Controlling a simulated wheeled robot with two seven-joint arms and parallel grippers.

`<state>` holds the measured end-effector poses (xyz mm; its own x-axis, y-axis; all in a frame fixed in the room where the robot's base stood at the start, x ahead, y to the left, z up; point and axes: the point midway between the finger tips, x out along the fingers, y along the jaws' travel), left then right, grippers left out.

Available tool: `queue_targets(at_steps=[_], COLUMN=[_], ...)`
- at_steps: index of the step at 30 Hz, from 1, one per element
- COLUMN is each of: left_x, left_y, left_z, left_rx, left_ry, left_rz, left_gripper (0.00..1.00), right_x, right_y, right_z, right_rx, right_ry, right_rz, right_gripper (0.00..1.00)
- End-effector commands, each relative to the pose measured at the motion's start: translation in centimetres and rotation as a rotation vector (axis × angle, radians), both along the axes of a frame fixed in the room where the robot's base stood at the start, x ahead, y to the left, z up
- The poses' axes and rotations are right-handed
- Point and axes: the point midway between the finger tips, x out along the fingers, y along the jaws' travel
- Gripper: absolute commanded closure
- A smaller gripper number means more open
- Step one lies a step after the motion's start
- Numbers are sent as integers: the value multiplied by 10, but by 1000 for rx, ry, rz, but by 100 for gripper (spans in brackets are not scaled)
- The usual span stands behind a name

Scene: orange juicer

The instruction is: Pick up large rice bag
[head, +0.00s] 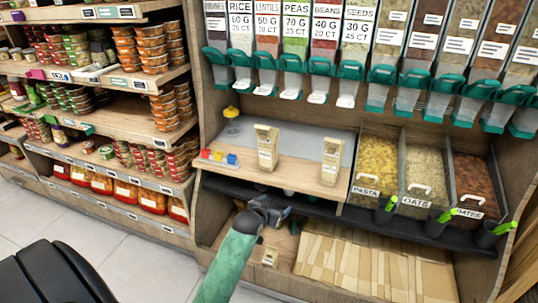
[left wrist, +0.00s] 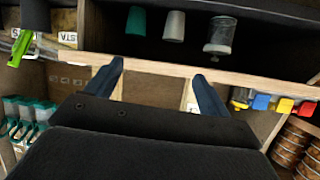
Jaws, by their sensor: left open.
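Two tan paper bags stand upright on the wooden counter in the head view. One bag (head: 266,147) is left of centre, and the other bag (head: 332,161) is to its right. Their labels are too small to read, so I cannot tell which is the large rice bag. My left gripper (head: 268,208) is below the counter's front edge, in front of and apart from the bags. In the left wrist view its two fingers (left wrist: 160,72) are spread with nothing held between them. My right gripper is out of view.
Bins of pasta (head: 376,168) and other dry goods stand right of the counter. Dispensers (head: 292,62) hang above. Flat paper bags (head: 350,258) fill the low shelf. The counter edge (left wrist: 150,68) crosses near my fingers.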

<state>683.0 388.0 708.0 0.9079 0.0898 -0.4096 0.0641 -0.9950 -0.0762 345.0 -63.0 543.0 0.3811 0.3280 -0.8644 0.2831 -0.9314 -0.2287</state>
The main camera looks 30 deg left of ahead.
Motion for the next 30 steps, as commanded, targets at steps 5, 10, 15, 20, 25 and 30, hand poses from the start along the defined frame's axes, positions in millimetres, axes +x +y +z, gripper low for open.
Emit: queue_targets(at_steps=[5,10,15,20,25,30], left_x=[64,95,106,117,132,148], left_y=[61,103,121,125,129,132], left_z=[50,83,98,100,100,104], left_rx=[-6,-8,-8,-8,-9,-10], left_ry=[-220,-364,-425,-432,-430,-431], left_rz=[78,137,164,167,166,166], left_gripper=[19,19,19,19,19,19], right_x=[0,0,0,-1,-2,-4], right_y=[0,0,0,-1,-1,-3], right_z=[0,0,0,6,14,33], right_rx=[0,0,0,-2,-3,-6], right_ry=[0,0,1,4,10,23], right_rz=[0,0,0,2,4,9], right_gripper=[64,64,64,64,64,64])
